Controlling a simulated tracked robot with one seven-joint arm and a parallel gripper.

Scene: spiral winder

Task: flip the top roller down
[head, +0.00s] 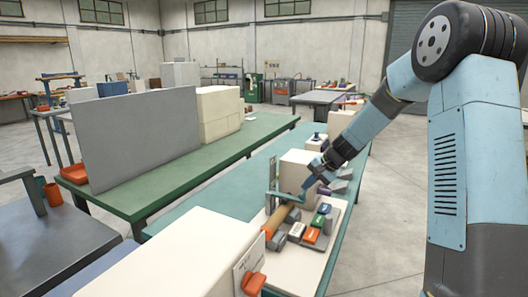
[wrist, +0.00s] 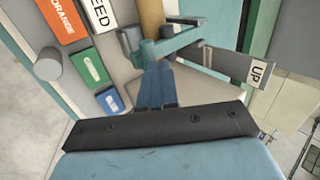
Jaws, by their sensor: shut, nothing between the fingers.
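The spiral winder stands on a pale base plate (head: 312,262) on the green bench. A tan roller (head: 276,220) lies along it, and its end also shows at the top of the wrist view (wrist: 152,18). A teal arm (head: 284,196) crosses near the roller's far end; in the wrist view the teal arm (wrist: 180,44) runs to the right. My gripper (head: 303,194) is shut and empty, its blue fingertips (wrist: 160,65) right at the teal arm. I cannot tell whether they touch. Which roller is the top one is not clear.
A grey plate marked UP (wrist: 257,75) is right of my fingers. A cream box (head: 297,172) stands behind the winder, and a large cream block (head: 190,255) at the front left.

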